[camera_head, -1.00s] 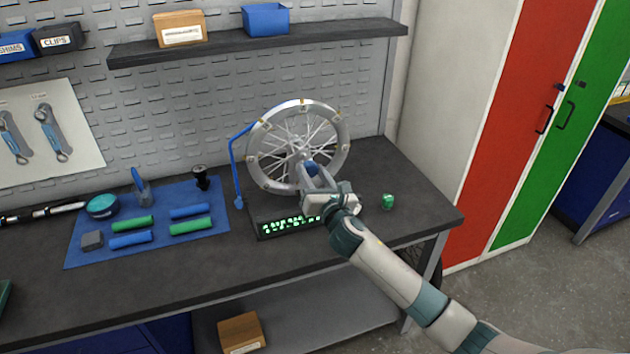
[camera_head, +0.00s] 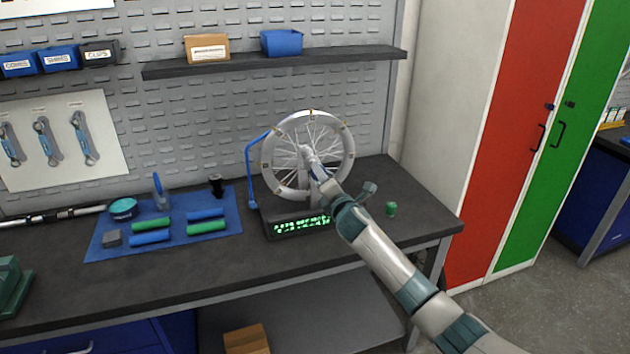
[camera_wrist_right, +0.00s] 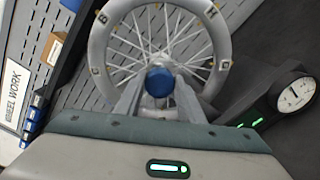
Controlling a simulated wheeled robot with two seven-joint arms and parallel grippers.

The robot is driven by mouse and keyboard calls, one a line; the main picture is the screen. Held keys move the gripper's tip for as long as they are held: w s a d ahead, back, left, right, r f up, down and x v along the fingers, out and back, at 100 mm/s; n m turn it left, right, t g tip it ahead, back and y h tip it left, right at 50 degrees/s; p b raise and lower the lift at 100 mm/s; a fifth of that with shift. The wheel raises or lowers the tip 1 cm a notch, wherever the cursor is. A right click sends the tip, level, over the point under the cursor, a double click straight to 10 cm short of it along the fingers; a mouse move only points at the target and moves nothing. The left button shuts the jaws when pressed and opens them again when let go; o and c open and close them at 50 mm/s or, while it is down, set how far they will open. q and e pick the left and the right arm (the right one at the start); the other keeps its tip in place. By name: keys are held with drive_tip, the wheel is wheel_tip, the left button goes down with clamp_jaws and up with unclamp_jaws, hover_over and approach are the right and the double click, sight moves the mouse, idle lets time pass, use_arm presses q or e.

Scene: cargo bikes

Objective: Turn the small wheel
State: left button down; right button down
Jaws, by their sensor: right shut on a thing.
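The small spoked wheel (camera_head: 347,161) with a grey rim and small marks stands upright in a stand on the bench. It also shows in the right wrist view (camera_wrist_right: 98,45), with letters on its rim. My right gripper (camera_head: 309,158) is at the middle of the wheel. In the right wrist view its fingers (camera_wrist_right: 160,95) are shut on a blue knob (camera_wrist_right: 160,81) at the hub. In the head view my gripper hides that knob and part of the spokes. My left gripper is not in view.
A lit green display (camera_head: 302,225) sits below the wheel, with a blue curved arm (camera_head: 248,172) at left. A dial gauge (camera_wrist_right: 295,94) and small green object (camera_head: 391,209) stand at right. A blue mat (camera_head: 105,247) holds tools and grips. A shelf (camera_head: 350,59) hangs above.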

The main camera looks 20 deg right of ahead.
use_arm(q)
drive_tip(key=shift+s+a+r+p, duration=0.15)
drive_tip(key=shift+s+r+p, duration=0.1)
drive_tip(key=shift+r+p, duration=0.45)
use_arm(e)
drive_tip(key=m, duration=3.5)
drive_tip(key=shift+a+f, duration=0.25)
drive_tip(key=shift+a, duration=0.05)
drive_tip(key=c, duration=1.2)
unclamp_jaws()
